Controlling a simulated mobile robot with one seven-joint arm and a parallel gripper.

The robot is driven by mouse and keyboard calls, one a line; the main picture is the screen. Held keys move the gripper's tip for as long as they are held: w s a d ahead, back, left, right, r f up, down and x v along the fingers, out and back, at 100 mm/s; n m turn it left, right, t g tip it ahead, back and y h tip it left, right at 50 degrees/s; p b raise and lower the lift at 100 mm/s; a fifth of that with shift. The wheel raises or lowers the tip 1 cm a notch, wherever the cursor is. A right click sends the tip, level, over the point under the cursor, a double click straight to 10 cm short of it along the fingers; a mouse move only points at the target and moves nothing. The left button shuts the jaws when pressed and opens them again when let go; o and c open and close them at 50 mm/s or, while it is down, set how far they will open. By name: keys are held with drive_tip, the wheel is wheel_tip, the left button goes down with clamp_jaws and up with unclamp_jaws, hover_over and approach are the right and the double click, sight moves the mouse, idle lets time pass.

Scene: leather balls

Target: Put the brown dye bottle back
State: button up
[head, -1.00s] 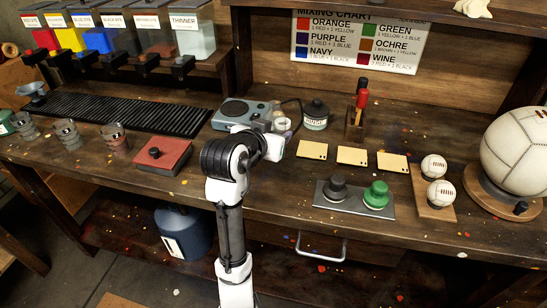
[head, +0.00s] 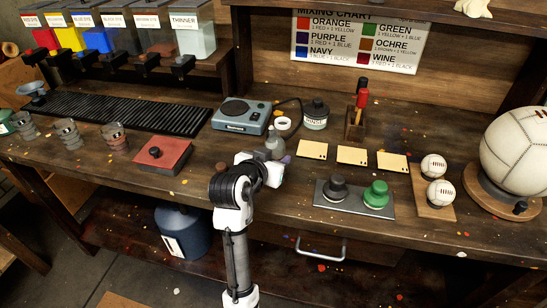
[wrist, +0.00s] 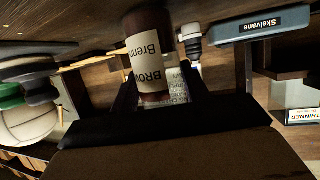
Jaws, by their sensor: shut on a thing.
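The brown dye bottle (wrist: 147,28) shows in the wrist view, with a cream label reading "BROWN" in part. My gripper (wrist: 158,95) is shut on it, one dark jaw on each side.
A red pad (head: 163,156) lies left. Cream cards (head: 352,156) and a metal stamp tray (head: 354,205) are right.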

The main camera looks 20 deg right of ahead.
drive_tip(key=o, duration=1.1)
drive_tip(key=shift+f, duration=0.1)
drive_tip(key=shift+r, duration=0.3)
drive_tip(key=p+v, duration=0.8)
drive_tip(key=v, duration=0.3)
drive_tip(key=shift+s+a+p, duration=0.3)
drive_tip(key=shift+a+p, duration=0.05)
drive_tip(key=shift+a, duration=0.1)
